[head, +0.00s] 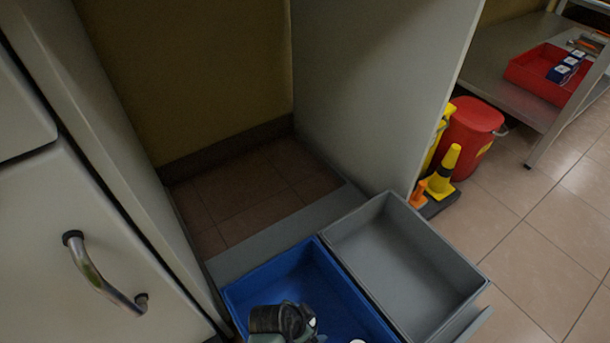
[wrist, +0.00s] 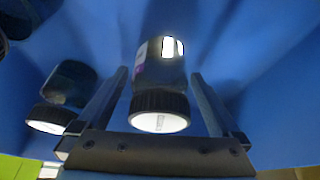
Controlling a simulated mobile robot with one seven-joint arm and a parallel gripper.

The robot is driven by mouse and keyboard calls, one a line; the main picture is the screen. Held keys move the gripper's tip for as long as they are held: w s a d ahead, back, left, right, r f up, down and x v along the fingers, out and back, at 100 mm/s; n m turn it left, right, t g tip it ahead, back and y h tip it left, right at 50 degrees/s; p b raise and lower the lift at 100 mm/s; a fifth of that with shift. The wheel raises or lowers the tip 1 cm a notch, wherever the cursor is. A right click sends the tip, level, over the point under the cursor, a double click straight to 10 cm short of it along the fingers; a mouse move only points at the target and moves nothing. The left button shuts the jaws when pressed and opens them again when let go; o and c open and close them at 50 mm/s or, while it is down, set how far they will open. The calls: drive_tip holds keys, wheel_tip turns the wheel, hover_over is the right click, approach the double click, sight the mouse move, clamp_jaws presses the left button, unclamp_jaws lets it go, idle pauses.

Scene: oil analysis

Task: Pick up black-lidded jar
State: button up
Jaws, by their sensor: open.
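In the wrist view a dark jar (wrist: 160,72) with a ribbed black lid (wrist: 160,102) lies between the two fingers of my gripper (wrist: 160,76). The lid's end face looks bright white, and the jar has a pale label patch. My gripper is open, with a visible gap on each side of the jar. A second dark jar (wrist: 70,85) with a dark-sided lid is to the left, outside the left finger. In the head view the blue tray (head: 262,277) is at the bottom, with a dark shape over it; the fingers cannot be made out there.
A grey bin (head: 405,255) adjoins the blue tray on the right. Cabinet panels (head: 375,90) rise behind, and a drawer front with a metal handle (head: 100,275) is at left. A red bucket (head: 468,135) and yellow cone (head: 446,170) stand on the floor at right.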

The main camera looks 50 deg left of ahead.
drive_tip(key=shift+r, duration=0.1)
drive_tip(key=c, duration=1.5)
